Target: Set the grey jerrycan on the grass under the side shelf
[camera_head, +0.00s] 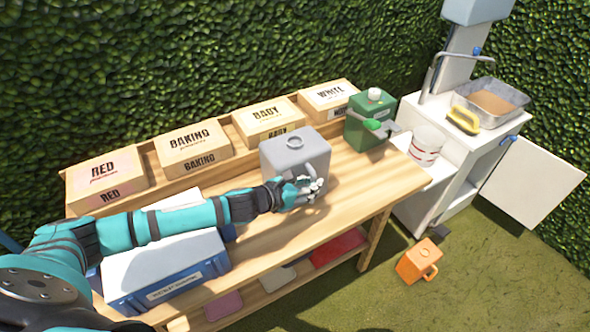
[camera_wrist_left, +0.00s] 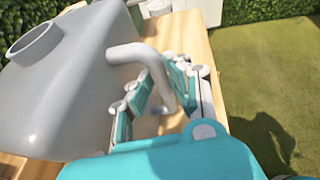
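A white side shelf (camera_head: 412,177) juts from the white sink cabinet, right of the table. The grass (camera_head: 460,275) shows below and in front of it. My right gripper is not in view.
A green can (camera_head: 368,122) stands at the table's right end. Labelled boxes (camera_head: 192,148) line the back. A blue crate (camera_head: 170,275) is at the front left. A white panel (camera_head: 532,180) juts right. The front-right grass is clear.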

